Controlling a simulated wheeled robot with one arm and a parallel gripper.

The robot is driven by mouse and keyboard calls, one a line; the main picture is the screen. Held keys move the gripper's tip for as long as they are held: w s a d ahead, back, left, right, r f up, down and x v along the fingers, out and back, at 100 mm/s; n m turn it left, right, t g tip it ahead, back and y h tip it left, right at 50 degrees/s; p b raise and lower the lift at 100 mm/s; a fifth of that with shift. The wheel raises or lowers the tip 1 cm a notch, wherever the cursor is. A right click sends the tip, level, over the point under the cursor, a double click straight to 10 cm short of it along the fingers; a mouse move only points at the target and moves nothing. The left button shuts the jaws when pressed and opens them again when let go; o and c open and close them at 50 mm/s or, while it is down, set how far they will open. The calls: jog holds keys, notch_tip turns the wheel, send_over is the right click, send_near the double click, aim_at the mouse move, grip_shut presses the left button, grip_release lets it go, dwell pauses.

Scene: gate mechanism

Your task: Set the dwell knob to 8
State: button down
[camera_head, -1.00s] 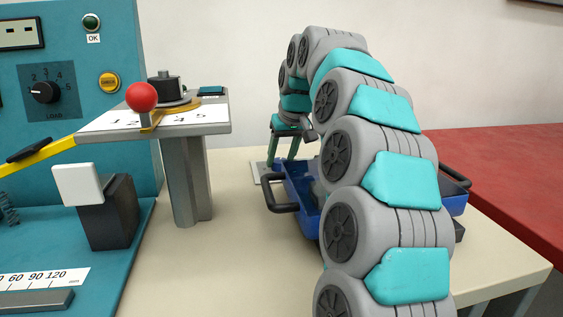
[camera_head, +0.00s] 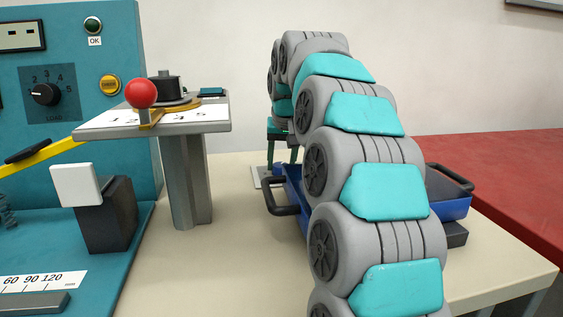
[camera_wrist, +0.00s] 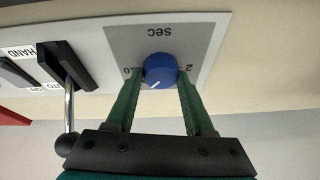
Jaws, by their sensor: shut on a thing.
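The blue dwell knob (camera_wrist: 160,69) shows in the wrist view on a grey plate marked "sec", with the lettering upside down. Its white pointer line points to the lower left in that picture. A digit 2 is to its right and a partly hidden number ending in 0 to its left. My gripper (camera_wrist: 160,77) has its two green fingers on either side of the knob, shut on it.
In the wrist view a black lever switch (camera_wrist: 66,64) marked "HAND" stands left of the knob, close to the left finger. In the head view a blue tray (camera_head: 296,196) lies under my arm. A stand with a red ball (camera_head: 141,93) is to the left.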

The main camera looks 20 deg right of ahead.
jog(key=shift+c, duration=1.4)
grip_release()
jog(key=v, duration=0.7)
jog(key=shift+r, duration=0.4)
jog(key=shift+s, duration=0.1)
